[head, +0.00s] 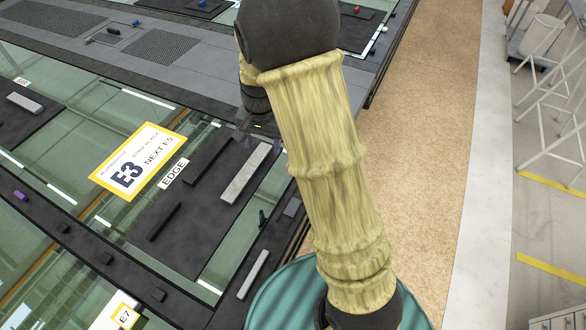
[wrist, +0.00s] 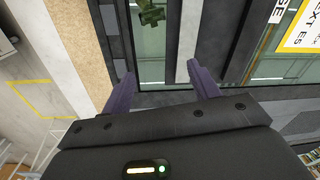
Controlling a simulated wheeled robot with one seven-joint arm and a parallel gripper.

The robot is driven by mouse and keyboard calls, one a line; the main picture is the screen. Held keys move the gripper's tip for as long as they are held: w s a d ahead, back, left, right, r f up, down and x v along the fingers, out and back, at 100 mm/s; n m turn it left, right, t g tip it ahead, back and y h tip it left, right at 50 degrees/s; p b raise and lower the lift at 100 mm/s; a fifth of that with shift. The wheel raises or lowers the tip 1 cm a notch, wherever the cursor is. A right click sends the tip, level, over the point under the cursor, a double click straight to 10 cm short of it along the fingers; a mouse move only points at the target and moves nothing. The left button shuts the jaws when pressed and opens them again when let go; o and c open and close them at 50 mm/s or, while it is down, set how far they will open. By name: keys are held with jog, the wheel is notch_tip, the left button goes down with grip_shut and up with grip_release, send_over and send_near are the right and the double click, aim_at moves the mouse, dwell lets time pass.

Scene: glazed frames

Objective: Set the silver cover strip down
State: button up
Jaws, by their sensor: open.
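A silver cover strip (head: 246,173) lies flat on a dark pad beside the EDGE label (head: 174,173). In the wrist view the silver strip (wrist: 188,38) runs up from beside the right finger, with its near end close to that finger. I cannot tell whether they touch. My gripper (wrist: 160,80) is open, its two purple fingers spread wide with nothing clasped between them. In the head view my gripper (head: 250,128) is partly hidden by my arm, just beyond the strip's far end.
A dark bar (head: 207,158) lies beside the strip, and another dark bar (head: 164,221) is nearer. A second silver strip (head: 253,275) lies near the front edge; a third (head: 24,103) is at far left. The E3 sign (head: 138,161) lies on the glass. Tan floor lies to the right.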

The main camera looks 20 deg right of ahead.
jog(key=s+d+r+n+t, duration=0.1)
jog(key=s+d+r+n, duration=0.1)
jog(key=s, duration=0.6)
jog(key=s+d+r+n, duration=0.2)
jog(key=s+n, duration=0.2)
jog(key=s, duration=0.4)
jog(key=shift+d+r+t, duration=0.15)
jog(key=shift+d+t, duration=0.15)
jog(key=shift+t, duration=0.1)
